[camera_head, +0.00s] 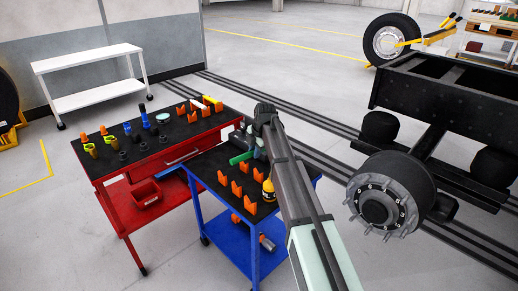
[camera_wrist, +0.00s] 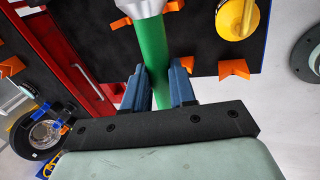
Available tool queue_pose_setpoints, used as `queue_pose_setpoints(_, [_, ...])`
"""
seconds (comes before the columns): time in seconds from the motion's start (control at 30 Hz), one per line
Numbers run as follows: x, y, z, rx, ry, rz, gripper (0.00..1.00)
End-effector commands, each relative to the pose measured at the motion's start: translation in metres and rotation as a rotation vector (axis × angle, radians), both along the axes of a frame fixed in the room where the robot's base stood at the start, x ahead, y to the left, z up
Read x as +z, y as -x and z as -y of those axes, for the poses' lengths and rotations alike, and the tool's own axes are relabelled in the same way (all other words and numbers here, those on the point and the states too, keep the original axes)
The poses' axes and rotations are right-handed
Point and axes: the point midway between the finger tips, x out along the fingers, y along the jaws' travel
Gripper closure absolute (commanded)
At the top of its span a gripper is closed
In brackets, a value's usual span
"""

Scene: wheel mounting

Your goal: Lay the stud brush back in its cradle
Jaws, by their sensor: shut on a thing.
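The stud brush (camera_wrist: 152,52) is a green cylindrical handle with a pale grey-white end. My gripper (camera_wrist: 157,78) is shut on the green handle, its two blue fingers on either side. In the head view the green handle (camera_head: 240,158) shows beside my gripper (camera_head: 257,146), over the far end of the blue cart. Orange V-shaped cradles (camera_head: 237,188) stand in pairs on the cart's black top.
A yellow bottle (camera_head: 268,190) stands on the blue cart (camera_head: 228,226), near the orange cradles. The red cart (camera_head: 126,170) adjoins at left, with several tools and more orange cradles. A wheel hub with studs (camera_head: 377,207) is at right. Floor around is open.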

Motion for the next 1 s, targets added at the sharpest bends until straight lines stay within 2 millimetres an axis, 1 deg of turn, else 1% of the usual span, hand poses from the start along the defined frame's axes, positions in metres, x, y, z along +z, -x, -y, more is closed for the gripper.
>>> queue_pose_setpoints(0.03, [-0.008,-0.005,-0.003,0.020,-0.001,0.000,1.00])
queue_pose_setpoints(0.1, [-0.018,-0.010,-0.006,0.050,0.000,-0.001,1.00])
queue_pose_setpoints(0.3, [-0.036,-0.017,-0.013,0.108,0.000,0.000,1.00])
queue_pose_setpoints(0.4, [-0.040,-0.018,-0.014,0.120,0.000,0.001,1.00])
queue_pose_setpoints(0.87, [-0.040,-0.017,-0.014,0.123,0.000,0.002,1.00])
queue_pose_setpoints(1.0, [-0.044,-0.017,-0.014,0.122,0.000,0.002,1.00])
